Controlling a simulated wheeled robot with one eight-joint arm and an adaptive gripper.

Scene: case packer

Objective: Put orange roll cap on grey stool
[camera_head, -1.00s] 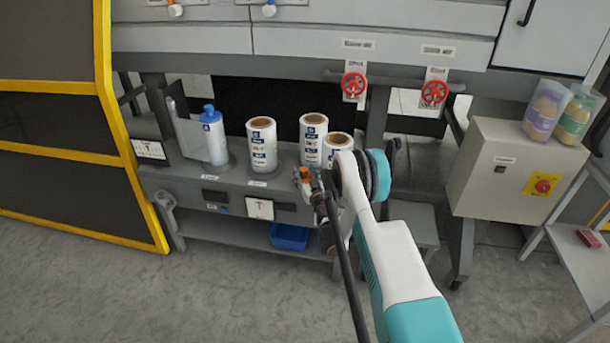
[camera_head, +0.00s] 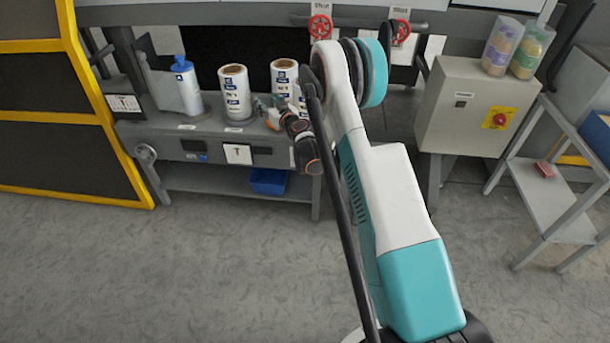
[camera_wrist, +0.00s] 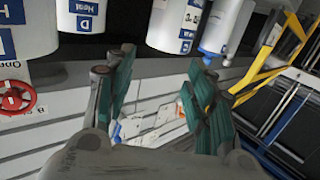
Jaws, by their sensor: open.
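My gripper (camera_head: 264,110) is in front of the machine's shelf, between two white rolls in the head view. In the wrist view my gripper (camera_wrist: 156,72) has its fingers apart, with nothing held between them. No orange roll cap can be clearly made out. A small orange patch shows at my gripper in the head view, but I cannot tell whether it is a cap or part of my arm. A tiny orange spot also shows beyond the fingers in the wrist view.
White rolls (camera_head: 236,92) and a blue-capped bottle (camera_head: 187,88) stand on the grey shelf (camera_head: 150,130). A blue bin (camera_head: 268,181) sits below. Right are a control box (camera_head: 470,105) with jars (camera_head: 515,48) and a grey cart (camera_head: 545,190). The front floor is open.

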